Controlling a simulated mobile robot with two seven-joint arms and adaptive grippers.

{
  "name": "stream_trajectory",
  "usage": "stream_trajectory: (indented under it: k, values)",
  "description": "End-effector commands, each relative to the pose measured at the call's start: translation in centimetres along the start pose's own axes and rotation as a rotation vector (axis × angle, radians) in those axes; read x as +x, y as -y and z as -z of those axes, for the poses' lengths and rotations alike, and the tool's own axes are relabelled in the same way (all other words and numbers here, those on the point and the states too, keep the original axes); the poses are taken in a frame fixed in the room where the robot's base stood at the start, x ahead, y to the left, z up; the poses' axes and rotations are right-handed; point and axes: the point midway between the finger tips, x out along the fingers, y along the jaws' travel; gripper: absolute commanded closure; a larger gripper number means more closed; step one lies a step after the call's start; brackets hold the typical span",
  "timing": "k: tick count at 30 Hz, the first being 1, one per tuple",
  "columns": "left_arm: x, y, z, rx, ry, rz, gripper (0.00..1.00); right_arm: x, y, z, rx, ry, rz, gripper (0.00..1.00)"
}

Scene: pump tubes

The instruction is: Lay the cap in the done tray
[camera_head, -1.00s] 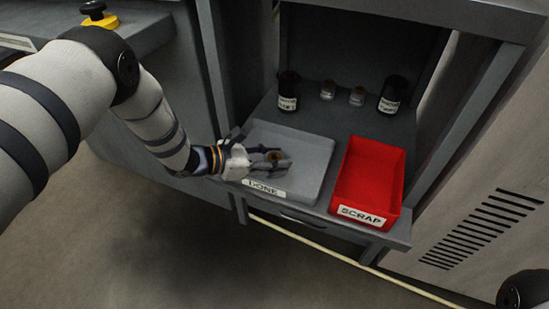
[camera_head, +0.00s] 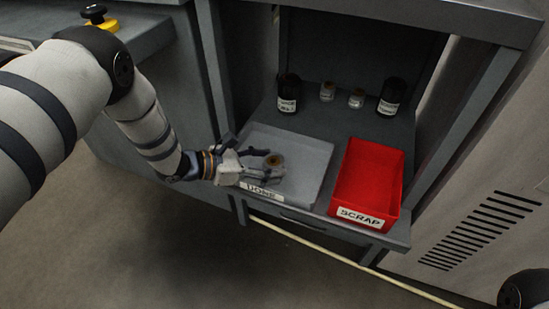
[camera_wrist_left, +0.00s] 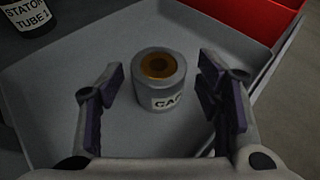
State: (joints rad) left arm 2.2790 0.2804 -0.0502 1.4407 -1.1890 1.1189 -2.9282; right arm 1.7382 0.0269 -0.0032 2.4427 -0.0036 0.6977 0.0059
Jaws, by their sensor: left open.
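The cap (camera_wrist_left: 160,82) is a short grey cylinder with an orange-brown centre and a label. It stands upright on the floor of the grey done tray (camera_head: 306,157), near the tray's front left. It also shows in the head view (camera_head: 275,161), partly hidden by a finger. My left gripper (camera_head: 272,163) is open over the tray, and in the left wrist view its fingers (camera_wrist_left: 163,95) stand on either side of the cap with gaps between. My right gripper is not in view.
A red scrap tray (camera_head: 345,186) stands right of the done tray. Behind them are a dark bottle (camera_head: 289,92), another dark bottle (camera_head: 391,96) and two small jars (camera_head: 327,91) (camera_head: 356,98). Posts of the shelf frame the space.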

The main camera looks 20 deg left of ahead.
Motion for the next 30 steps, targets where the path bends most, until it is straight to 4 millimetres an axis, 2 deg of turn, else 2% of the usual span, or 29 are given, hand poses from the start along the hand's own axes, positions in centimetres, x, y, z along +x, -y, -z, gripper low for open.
stream_trajectory:
  k: [1,6,9,12,16,30]
  values:
    - [-1.8,-0.2,-0.8,0.002,0.005,-0.005,0.40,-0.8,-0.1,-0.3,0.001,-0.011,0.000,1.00]
    - [-6.5,-0.2,-0.9,0.005,0.011,-0.006,0.40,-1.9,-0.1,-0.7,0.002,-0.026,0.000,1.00]
    - [-8.5,-0.3,-0.8,0.005,0.012,-0.006,0.40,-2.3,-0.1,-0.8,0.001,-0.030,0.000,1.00]
    - [-9.6,-0.3,-0.8,0.007,0.013,-0.005,0.40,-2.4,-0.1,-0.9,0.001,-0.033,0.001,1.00]
    - [-10.1,-0.3,-0.7,0.007,0.014,-0.005,0.40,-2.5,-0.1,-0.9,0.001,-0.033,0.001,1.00]
    - [-10.1,-0.3,-0.7,0.007,0.014,-0.006,0.40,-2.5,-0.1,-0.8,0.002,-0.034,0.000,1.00]
